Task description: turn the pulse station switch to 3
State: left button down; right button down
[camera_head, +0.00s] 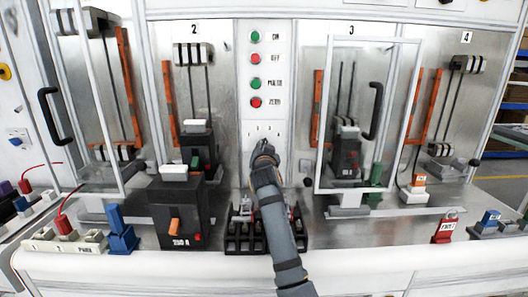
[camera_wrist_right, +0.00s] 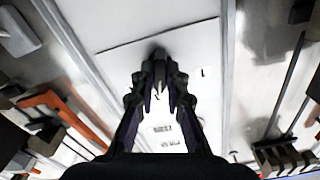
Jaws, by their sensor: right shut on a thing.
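The pulse station switch sits on the white centre strip (camera_head: 285,150) between bays 2 and 3, below the column of lamps and buttons. Small dark marks (camera_head: 265,130) show on the strip just above the gripper, too small to read. My right gripper (camera_head: 263,150) reaches up to the strip, its fingers shut on the switch. In the right wrist view the closed fingertips (camera_wrist_right: 160,78) meet at the panel and hide nearly all of the switch, so its pointer and setting cannot be told. My left gripper is not in view.
Green and red round buttons (camera_head: 256,84) run up the strip above. A black breaker (camera_head: 176,212) stands left of my arm on the bench. A clear door with a black handle (camera_head: 376,110) is in front of bay 3. A dark rack (camera_head: 242,232) lies beneath my forearm.

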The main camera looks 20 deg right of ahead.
jog(key=shift+f, duration=0.15)
dwell(0.4)
jog(key=c, duration=1.4)
grip_release()
jog(key=shift+w, duration=0.15)
jog(key=shift+o, duration=0.2)
notch_tip(320, 180, up, 10)
